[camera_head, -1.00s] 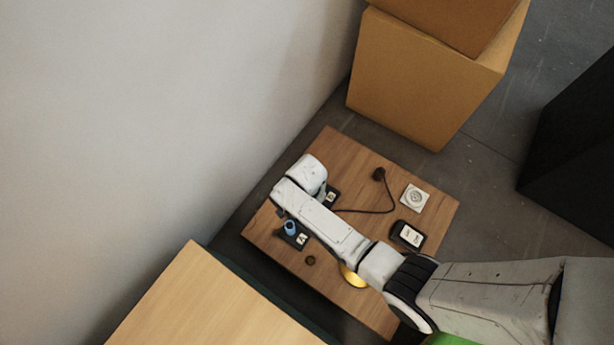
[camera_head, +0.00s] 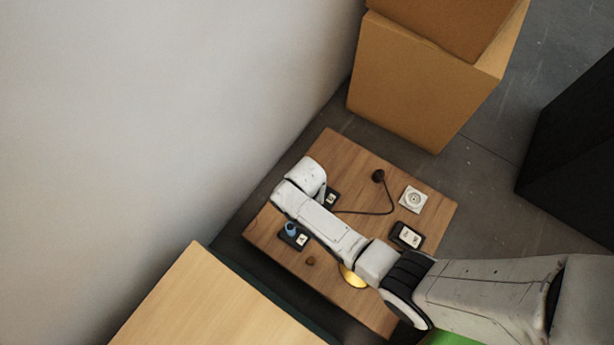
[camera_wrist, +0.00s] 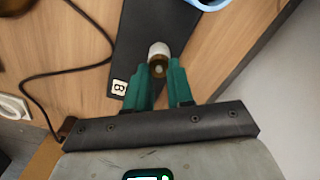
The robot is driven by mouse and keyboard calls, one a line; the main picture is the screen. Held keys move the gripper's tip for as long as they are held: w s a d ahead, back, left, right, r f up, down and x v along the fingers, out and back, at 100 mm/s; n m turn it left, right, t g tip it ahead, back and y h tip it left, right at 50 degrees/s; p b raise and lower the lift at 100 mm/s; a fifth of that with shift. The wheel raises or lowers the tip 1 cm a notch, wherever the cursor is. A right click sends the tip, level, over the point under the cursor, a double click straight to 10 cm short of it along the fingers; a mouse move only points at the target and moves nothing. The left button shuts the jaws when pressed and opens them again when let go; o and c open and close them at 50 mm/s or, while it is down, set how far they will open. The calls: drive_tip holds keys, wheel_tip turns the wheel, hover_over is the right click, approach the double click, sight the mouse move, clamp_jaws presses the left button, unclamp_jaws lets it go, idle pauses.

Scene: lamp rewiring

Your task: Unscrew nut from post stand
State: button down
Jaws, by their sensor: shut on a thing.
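In the wrist view, a small brass-coloured nut (camera_wrist: 158,69) with a pale collar (camera_wrist: 158,49) stands over a black base plate (camera_wrist: 147,28), seemingly the post stand. My gripper (camera_wrist: 166,66), with green fingers, is shut on the nut, one finger on each side. In the head view, my arm reaches over the wooden table and hides the gripper and the nut. A black plate with a white label (camera_head: 331,197) shows just beside the arm's end.
The head view shows a blue item (camera_head: 291,228) on another black plate, a small brown part (camera_head: 310,261), a yellow disc (camera_head: 352,278), a black device (camera_head: 407,235), a white socket (camera_head: 413,199) and a cable plug (camera_head: 378,176). A wall (camera_head: 150,120) stands close on the left.

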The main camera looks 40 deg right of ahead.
drive_tip(key=shift+n, duration=0.8)
drive_tip(key=n+p, duration=0.1)
drive_tip(key=n, duration=0.2)
drive_tip(key=shift+r, duration=0.1)
drive_tip(key=n, duration=0.3)
drive_tip(key=shift+a+n, duration=0.15)
drive_tip(key=shift+n, duration=0.85)
drive_tip(key=shift+p, duration=0.3)
drive_tip(key=n+p, duration=0.1)
drive_tip(key=n, duration=0.4)
drive_tip(key=shift+a+n, duration=0.1)
drive_tip(key=shift+n, duration=0.2)
drive_tip(key=n, duration=0.2)
drive_tip(key=shift+s+n, duration=0.1)
drive_tip(key=shift+n, duration=0.2)
